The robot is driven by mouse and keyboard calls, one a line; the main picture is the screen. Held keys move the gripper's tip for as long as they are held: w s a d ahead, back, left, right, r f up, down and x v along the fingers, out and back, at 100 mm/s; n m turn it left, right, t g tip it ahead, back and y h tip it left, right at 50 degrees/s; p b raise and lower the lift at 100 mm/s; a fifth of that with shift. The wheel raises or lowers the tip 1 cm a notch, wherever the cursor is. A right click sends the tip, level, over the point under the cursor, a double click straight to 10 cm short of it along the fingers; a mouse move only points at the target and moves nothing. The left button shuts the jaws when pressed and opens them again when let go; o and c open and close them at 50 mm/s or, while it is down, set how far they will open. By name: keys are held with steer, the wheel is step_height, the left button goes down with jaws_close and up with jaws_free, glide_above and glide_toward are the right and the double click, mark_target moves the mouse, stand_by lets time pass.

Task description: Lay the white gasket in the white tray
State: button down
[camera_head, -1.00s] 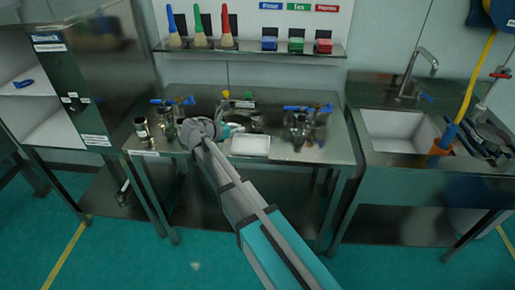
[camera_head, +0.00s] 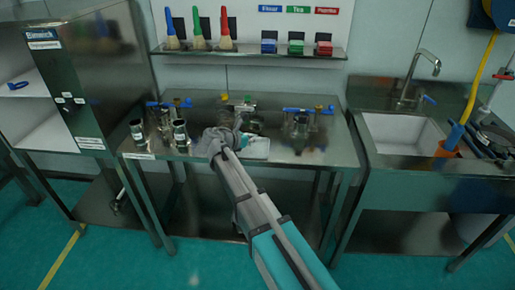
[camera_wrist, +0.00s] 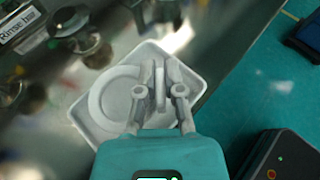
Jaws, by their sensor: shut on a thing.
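The white tray (camera_head: 258,152) lies on the steel table, partly hidden behind my arm in the head view. In the wrist view the tray (camera_wrist: 84,118) is below my gripper (camera_wrist: 160,78). My gripper is shut on a thin, pale piece (camera_wrist: 159,72), seen nearly edge-on, which looks like the white gasket. It is over the tray; I cannot tell whether it touches the tray.
Metal jars (camera_head: 180,133) stand left of my gripper on the table (camera_head: 312,158). Blue-handled valve fittings (camera_head: 300,122) stand to the right and back left. A shelf (camera_head: 250,50) with brushes and coloured boxes hangs above. A sink (camera_head: 403,130) is at the right.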

mark_target(257, 152)
steer(key=shift+w+d+f+b, duration=0.2)
steer(key=shift+d+f+b, duration=0.2)
steer(key=shift+f+b, duration=1.6)
steer(key=shift+b, duration=0.05)
steer(key=shift+f, duration=0.2)
steer(key=c, duration=0.8)
jaws_free()
steer(key=shift+r, duration=0.1)
steer(key=shift+o, duration=0.2)
steer(key=shift+r, duration=0.1)
